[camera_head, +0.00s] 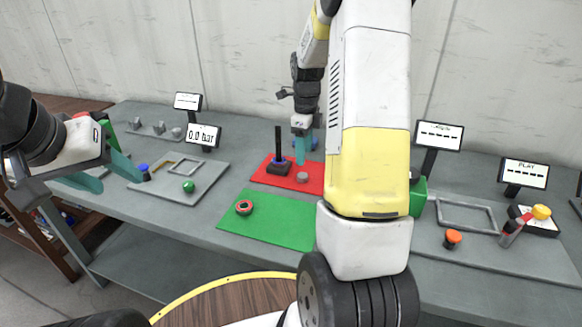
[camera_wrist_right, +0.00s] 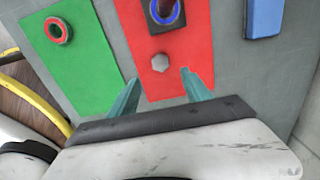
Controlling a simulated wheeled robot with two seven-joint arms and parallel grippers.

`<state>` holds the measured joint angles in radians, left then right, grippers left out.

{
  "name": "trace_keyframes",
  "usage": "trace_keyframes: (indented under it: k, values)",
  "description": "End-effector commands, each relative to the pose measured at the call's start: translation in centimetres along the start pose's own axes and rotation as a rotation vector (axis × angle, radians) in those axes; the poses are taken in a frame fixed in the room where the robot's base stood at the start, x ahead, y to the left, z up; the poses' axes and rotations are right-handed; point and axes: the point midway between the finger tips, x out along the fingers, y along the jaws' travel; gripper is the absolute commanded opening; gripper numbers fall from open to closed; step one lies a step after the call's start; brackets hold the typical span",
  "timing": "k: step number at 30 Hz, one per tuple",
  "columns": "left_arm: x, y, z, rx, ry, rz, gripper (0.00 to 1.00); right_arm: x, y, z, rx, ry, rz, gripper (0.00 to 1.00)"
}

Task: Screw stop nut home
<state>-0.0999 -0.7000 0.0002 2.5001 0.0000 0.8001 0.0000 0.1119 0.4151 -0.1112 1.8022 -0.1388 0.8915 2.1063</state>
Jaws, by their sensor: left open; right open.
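A screw jack stands on a red mat (camera_head: 262,177), with a dark base (camera_head: 279,169), a blue ring and an upright black rod (camera_head: 278,139). A small grey hex piece (camera_head: 302,178) lies on the mat in front of it; it also shows in the right wrist view (camera_wrist_right: 160,63). I cannot tell which piece is the stop nut. My right gripper (camera_head: 304,160) is open and empty above the red mat, its fingers either side of the hex piece in the wrist view. My left gripper (camera_head: 98,180) is open at the table's left.
A grey panel (camera_head: 205,190) with a green ball knob (camera_head: 189,186) is at left, below a "0.0 bar" display (camera_head: 203,136). At right are a panel with an orange button (camera_head: 453,238), a lever (camera_head: 540,212) and displays. A blue block (camera_wrist_right: 264,18) lies beside the red mat.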

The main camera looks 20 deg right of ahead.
Motion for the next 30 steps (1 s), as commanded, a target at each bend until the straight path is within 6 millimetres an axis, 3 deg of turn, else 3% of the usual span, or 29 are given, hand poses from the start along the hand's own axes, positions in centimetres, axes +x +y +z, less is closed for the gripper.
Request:
trace_keyframes:
  k: [12,21,30]
  values:
    - [0.0,0.0,0.0,0.000,0.000,0.000,0.53,0.5,-0.3,-0.1,0.033,0.006,0.004,0.57]
    - [0.0,0.0,0.0,0.000,0.000,0.000,0.53,3.1,-0.2,-0.1,0.032,0.007,0.005,0.57]
    - [0.0,0.0,0.0,0.000,0.000,0.000,0.53,3.4,-0.2,0.0,0.031,0.007,0.005,0.57]
